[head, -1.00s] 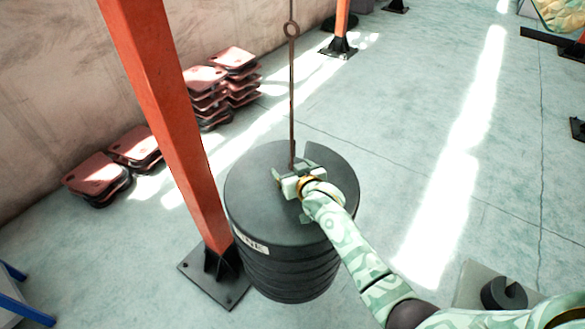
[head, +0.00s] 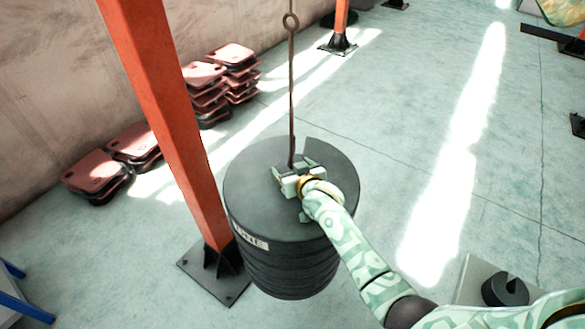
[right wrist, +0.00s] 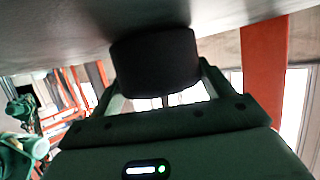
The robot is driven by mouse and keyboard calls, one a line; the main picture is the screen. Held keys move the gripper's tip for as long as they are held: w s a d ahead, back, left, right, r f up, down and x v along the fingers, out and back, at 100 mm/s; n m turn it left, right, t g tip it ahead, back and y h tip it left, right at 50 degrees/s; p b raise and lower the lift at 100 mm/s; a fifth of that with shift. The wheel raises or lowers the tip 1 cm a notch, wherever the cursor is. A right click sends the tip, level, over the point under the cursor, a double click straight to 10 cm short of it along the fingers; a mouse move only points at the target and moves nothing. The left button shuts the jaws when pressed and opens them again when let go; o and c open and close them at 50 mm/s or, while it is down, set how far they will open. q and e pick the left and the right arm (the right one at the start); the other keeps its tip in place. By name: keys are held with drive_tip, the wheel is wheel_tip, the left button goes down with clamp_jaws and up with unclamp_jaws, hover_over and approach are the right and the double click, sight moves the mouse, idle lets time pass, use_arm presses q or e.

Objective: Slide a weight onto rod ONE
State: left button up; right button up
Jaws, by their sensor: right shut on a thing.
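Rod ONE (head: 291,85) is a thin rusty rod with a ring at its top. It rises from a big stack of black disc weights (head: 295,265), whose top disc has a slot and whose side bears a label reading ONE (head: 251,241). My right gripper (head: 292,172) is at the foot of the rod, just over the stack's top. In the right wrist view it is shut on a small dark round weight (right wrist: 155,62), against a grey surface. The head view hides this weight, and I cannot tell whether the rod is in its slot. My left gripper is out of view.
Another small black slotted weight (head: 505,289) sits on a pale plate (head: 478,277) at lower right. An orange post (head: 165,120) with a black foot stands close left of the stack. Reddish slabs (head: 125,145) lie by the wall. The floor to the right is open.

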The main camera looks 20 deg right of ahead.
idle(0.4)
drive_tip(key=o, duration=2)
drive_tip(key=shift+f, duration=0.1)
drive_tip(key=shift+s+f, duration=0.2)
drive_tip(key=shift+f, duration=0.15)
drive_tip(key=shift+s+r+p, duration=0.3)
drive_tip(key=shift+p, duration=0.1)
drive_tip(key=shift+s+r+p, duration=0.2)
drive_tip(key=shift+s+p, duration=0.4)
drive_tip(key=shift+s, duration=0.1)
drive_tip(key=s+p, duration=0.2)
drive_tip(key=s, duration=0.1)
drive_tip(key=s+p, duration=0.2)
drive_tip(key=shift+s+d+r, duration=0.25)
drive_tip(key=shift+s+d+p, duration=0.1)
drive_tip(key=shift+s+p, duration=0.9)
drive_tip(key=shift+s, duration=0.65)
